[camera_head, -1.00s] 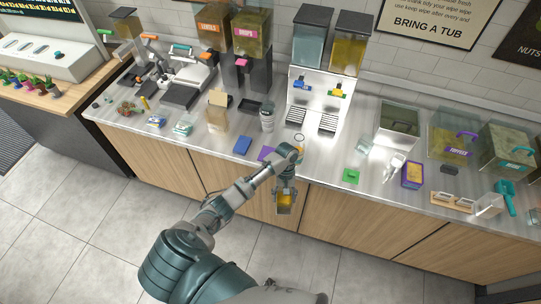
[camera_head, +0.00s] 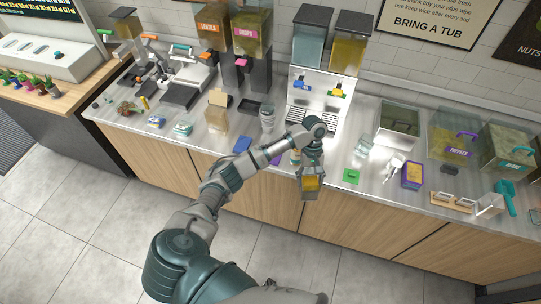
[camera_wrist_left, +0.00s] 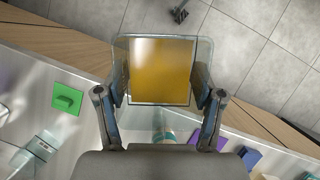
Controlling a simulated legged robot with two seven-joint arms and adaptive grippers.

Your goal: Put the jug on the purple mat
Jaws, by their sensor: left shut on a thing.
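The jug (camera_head: 311,184) is a clear, square-sided container with amber contents. My left gripper (camera_head: 311,170) is shut on it and holds it in front of the counter's front edge. In the left wrist view the jug (camera_wrist_left: 160,72) sits between the two fingers, with the floor behind most of it. The purple mat (camera_head: 276,161) lies near the counter's front edge, left of the jug, mostly hidden by my left arm. Part of the purple mat (camera_wrist_left: 207,141) also shows beside a finger in the left wrist view. My right gripper is not in view.
A blue mat (camera_head: 242,145) lies left of the purple one, and a green mat (camera_head: 351,176) lies right of the jug. A striped cup (camera_head: 267,118) stands behind the mats. A white dispenser (camera_head: 318,88) stands at the back. A purple-edged box (camera_head: 412,175) is further right.

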